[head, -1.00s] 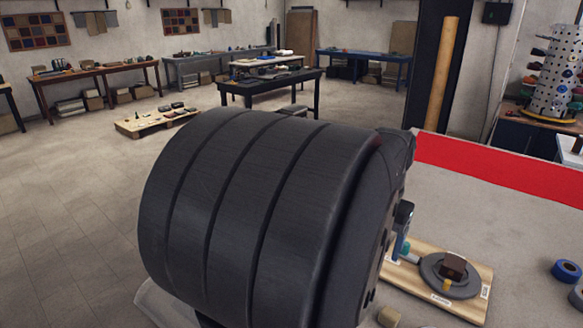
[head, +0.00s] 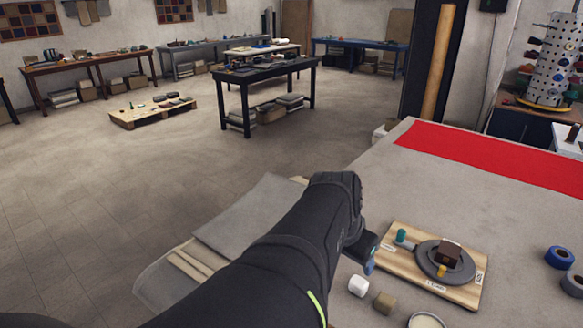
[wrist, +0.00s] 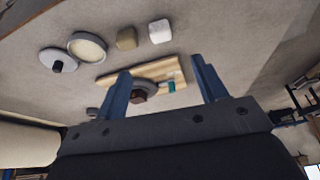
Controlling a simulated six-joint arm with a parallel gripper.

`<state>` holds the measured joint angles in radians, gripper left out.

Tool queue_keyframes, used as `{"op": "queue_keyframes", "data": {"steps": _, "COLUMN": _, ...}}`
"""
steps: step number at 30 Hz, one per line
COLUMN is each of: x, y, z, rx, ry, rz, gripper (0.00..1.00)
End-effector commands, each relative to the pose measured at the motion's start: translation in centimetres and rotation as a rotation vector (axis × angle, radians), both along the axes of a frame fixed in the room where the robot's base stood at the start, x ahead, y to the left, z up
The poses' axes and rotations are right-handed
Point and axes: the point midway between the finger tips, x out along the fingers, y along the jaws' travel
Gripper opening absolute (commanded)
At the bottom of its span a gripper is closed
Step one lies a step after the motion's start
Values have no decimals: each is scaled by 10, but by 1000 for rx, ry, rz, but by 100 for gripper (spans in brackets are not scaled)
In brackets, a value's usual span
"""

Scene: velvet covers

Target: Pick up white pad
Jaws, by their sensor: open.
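The white pad (head: 358,286) is a small rounded white block on the grey table, left of a tan block (head: 384,303) in the head view. It also shows in the wrist view (wrist: 160,31), near the top. My gripper (wrist: 160,75) is open, with its two blue fingers spread apart and nothing between them that I can see held. In the head view my gripper (head: 372,262) is just above and right of the white pad in the picture, clear of it, partly hidden by my arm.
A wooden board (head: 400,262) with a grey disc (head: 428,262), a brown block and a teal piece lies right of my gripper. A round pale-filled dish (head: 426,321) is at the front edge. Blue tape (head: 560,257) lies far right. Red cloth (head: 490,165) covers the back.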

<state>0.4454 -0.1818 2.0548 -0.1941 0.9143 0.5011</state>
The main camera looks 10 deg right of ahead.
Motion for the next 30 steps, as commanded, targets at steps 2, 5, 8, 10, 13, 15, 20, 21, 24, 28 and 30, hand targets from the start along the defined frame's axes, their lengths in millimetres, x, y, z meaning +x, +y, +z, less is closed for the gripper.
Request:
{"op": "queue_keyframes", "data": {"steps": 2, "x": 1, "y": -2, "z": -10, "rx": 1, "ry": 2, "rz": -1, "gripper": 65}}
{"op": "queue_keyframes", "data": {"steps": 5, "x": 6, "y": -7, "z": -26, "rx": 3, "ry": 3, "rz": -1, "gripper": 65}}
{"op": "queue_keyframes", "data": {"steps": 8, "x": 10, "y": -12, "z": -43, "rx": 4, "ry": 5, "rz": -2, "gripper": 65}}
{"op": "queue_keyframes", "data": {"steps": 10, "x": 14, "y": -16, "z": -53, "rx": 3, "ry": 4, "rz": -2, "gripper": 65}}
{"op": "queue_keyframes", "data": {"steps": 13, "x": 17, "y": -21, "z": -68, "rx": 3, "ry": 5, "rz": -1, "gripper": 65}}
{"op": "queue_keyframes", "data": {"steps": 15, "x": 20, "y": -24, "z": -78, "rx": 2, "ry": 5, "rz": 0, "gripper": 65}}
{"op": "queue_keyframes", "data": {"steps": 20, "x": 26, "y": -30, "z": -98, "rx": 2, "ry": 4, "rz": -1, "gripper": 65}}
{"op": "queue_keyframes", "data": {"steps": 21, "x": 27, "y": -32, "z": -101, "rx": 1, "ry": 3, "rz": -1, "gripper": 65}}
{"op": "queue_keyframes", "data": {"steps": 24, "x": 29, "y": -34, "z": -108, "rx": 1, "ry": 2, "rz": 0, "gripper": 65}}
{"op": "queue_keyframes", "data": {"steps": 28, "x": 30, "y": -35, "z": -111, "rx": 1, "ry": 1, "rz": 0, "gripper": 65}}
{"op": "queue_keyframes", "data": {"steps": 30, "x": 31, "y": -37, "z": -115, "rx": 1, "ry": 2, "rz": 0, "gripper": 65}}
